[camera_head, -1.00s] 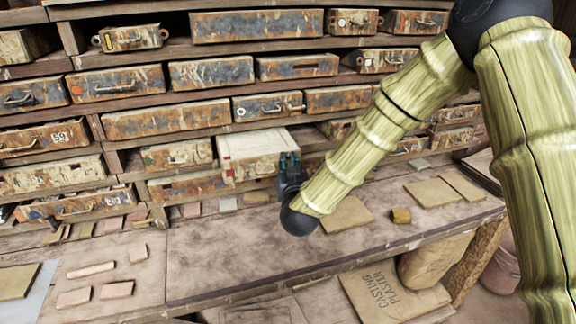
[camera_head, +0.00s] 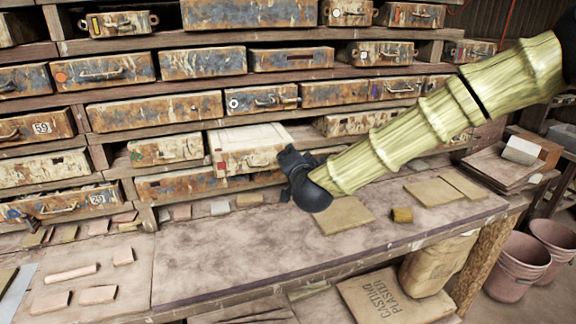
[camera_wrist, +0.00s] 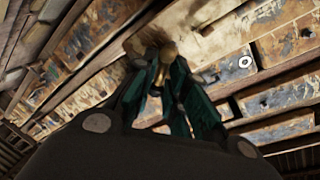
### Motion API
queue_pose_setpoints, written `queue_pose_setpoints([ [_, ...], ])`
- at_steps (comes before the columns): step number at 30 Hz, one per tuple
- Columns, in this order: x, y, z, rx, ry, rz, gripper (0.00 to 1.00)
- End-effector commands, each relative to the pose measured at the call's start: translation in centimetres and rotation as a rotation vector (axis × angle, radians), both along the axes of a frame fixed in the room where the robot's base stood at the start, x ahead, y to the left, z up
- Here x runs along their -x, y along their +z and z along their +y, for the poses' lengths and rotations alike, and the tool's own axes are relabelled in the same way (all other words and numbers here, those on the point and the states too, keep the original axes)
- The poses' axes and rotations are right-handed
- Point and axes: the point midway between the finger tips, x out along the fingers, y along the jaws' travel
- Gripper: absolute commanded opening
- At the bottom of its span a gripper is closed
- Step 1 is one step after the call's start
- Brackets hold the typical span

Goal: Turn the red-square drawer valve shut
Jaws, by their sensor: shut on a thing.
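The red-square drawer (camera_head: 240,140) is pulled out of the rack, with its pale top showing and small red marks at the left of its front. My gripper (camera_head: 287,162) is at the right end of that drawer front. In the wrist view my gripper (camera_wrist: 170,85) has its dark green fingers closed around a small brass-coloured piece, the valve (camera_wrist: 165,62). The fingers hide part of it. In the head view the grip itself is hidden behind my dark wrist.
Rows of rusty drawers fill the rack behind. The workbench (camera_head: 240,250) below is mostly clear. Pinkish tiles (camera_head: 98,295) lie at left. Pink buckets (camera_head: 518,265) stand at lower right.

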Motion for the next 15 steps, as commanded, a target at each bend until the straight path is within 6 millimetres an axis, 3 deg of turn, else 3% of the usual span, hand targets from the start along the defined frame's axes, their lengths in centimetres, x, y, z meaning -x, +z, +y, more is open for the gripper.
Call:
queue_pose_setpoints([
  [15,-0.27,-1.48,-0.75,-0.44,-0.002,0.142,0.0],
])
